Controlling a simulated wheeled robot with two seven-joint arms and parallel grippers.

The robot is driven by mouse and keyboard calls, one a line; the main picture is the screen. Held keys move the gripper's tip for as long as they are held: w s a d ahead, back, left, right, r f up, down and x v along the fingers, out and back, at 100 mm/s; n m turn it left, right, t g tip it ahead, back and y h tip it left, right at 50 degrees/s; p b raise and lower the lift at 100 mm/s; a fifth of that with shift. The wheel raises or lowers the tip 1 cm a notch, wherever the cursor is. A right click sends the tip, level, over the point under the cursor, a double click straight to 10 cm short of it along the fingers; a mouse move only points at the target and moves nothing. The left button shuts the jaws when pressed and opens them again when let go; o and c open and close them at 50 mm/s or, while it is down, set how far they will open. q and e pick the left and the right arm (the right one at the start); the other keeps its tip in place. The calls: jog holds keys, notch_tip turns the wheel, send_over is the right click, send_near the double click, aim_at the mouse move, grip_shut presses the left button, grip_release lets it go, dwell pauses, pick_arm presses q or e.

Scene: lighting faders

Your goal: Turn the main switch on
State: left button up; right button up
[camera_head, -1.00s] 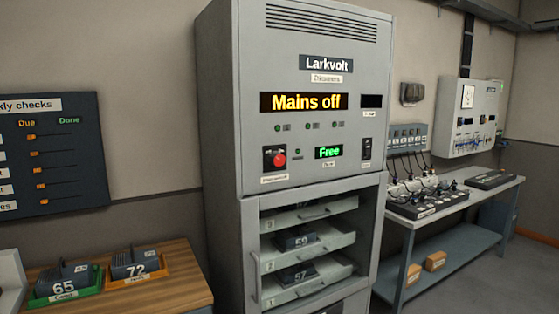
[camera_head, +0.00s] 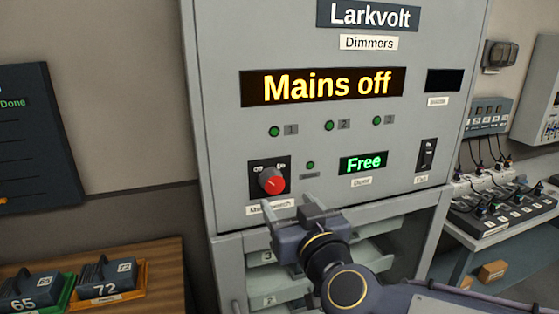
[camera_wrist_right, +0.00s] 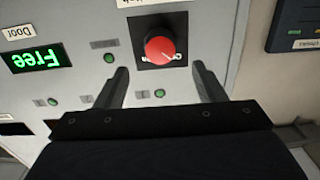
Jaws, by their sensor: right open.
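The main switch is a red round knob (camera_head: 271,180) on a black plate, low left on the grey Larkvolt dimmer cabinet (camera_head: 215,130). Its pale mark seems to point up and left, toward the "Off" label. The display (camera_head: 323,86) above reads "Mains off". My right gripper (camera_head: 291,208) is open and empty just below the knob in the head view. In the right wrist view, which is upside down, the red knob (camera_wrist_right: 160,48) shows between and beyond the two spread fingers (camera_wrist_right: 159,74), not gripped. My left gripper is out of view.
A green "Free" door display (camera_head: 363,163) and a black rocker switch (camera_head: 427,155) sit right of the knob. Shelves (camera_head: 385,250) lie below the panel. A wooden table (camera_head: 160,270) stands at left, a bench (camera_head: 480,255) at right.

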aim_at(275, 184)
jog(key=shift+r+x, duration=0.2)
jog(key=shift+x, duration=3.75)
jog(key=c, duration=1)
jog(key=shift+o, duration=0.2)
